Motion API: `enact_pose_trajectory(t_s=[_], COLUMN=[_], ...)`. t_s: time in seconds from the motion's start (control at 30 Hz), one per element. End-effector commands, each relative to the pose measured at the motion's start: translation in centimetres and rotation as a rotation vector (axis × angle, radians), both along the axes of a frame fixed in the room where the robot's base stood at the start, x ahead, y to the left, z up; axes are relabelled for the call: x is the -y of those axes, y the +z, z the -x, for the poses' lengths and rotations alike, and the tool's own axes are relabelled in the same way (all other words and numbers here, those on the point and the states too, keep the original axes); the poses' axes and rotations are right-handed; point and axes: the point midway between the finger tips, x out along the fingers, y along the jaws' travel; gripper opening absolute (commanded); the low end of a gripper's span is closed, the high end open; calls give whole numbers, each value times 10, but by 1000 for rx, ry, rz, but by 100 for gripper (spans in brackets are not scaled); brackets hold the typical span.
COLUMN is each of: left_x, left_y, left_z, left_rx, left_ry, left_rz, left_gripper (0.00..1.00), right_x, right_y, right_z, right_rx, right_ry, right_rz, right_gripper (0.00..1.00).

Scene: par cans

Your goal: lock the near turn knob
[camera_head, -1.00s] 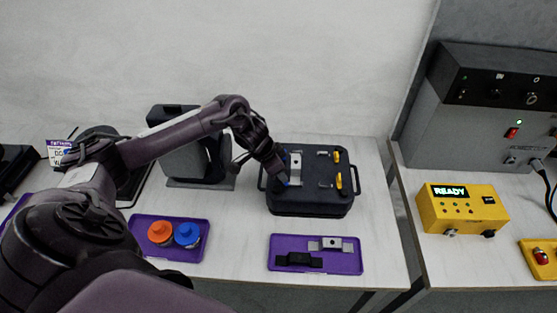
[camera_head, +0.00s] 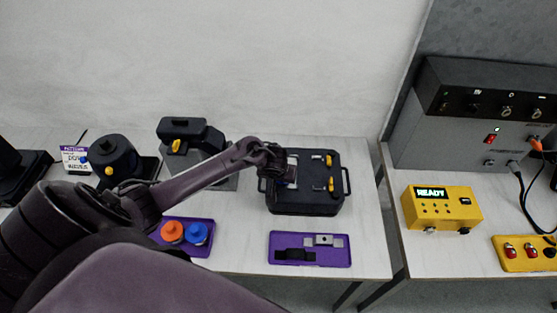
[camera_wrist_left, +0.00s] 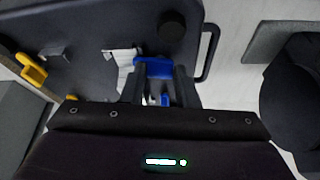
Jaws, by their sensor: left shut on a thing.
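A dark fixture case (camera_head: 305,206) with side handles stands on the white table. A silver part (camera_head: 292,162) lies at the left of its top, and two yellow turn knobs (camera_head: 331,184) show at the right. My left gripper (camera_head: 285,178) is over the left side of the case. In the wrist view the gripper (camera_wrist_left: 158,88) is shut on a blue part (camera_wrist_left: 155,68) that looks like a turn knob, beside the silver part (camera_wrist_left: 122,60). Its lower portion is hidden between the fingers. A yellow knob (camera_wrist_left: 33,70) shows at the left there. My right gripper is not in view.
A purple tray (camera_head: 340,259) with a silver and a black part lies in front of the case. Another purple tray (camera_head: 205,249) holds orange and blue round pieces. A dark device (camera_head: 185,130) stands left of the case. A yellow READY box (camera_head: 442,208) is at the right.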

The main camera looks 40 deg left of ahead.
Motion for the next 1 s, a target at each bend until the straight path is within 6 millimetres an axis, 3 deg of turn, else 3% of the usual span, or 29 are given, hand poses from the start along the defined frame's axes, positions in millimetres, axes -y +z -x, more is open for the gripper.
enact_pose_trajectory(t_s=[0.33, 0.9, 0.93, 1.0], left_x=[0, -1, -1, -1], left_y=[3, 4, 4, 4], left_z=[-4, -5, -5, -4], left_rx=[8, 11, 11, 10], left_ry=[157, 189, 189, 188], left_rz=[0, -1, -1, -1], left_gripper=[4, 4, 28, 36], right_x=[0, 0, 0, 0], right_y=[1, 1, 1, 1], right_z=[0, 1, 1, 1], right_rx=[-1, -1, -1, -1], right_ry=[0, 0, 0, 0], right_rz=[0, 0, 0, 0], right_gripper=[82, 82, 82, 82])
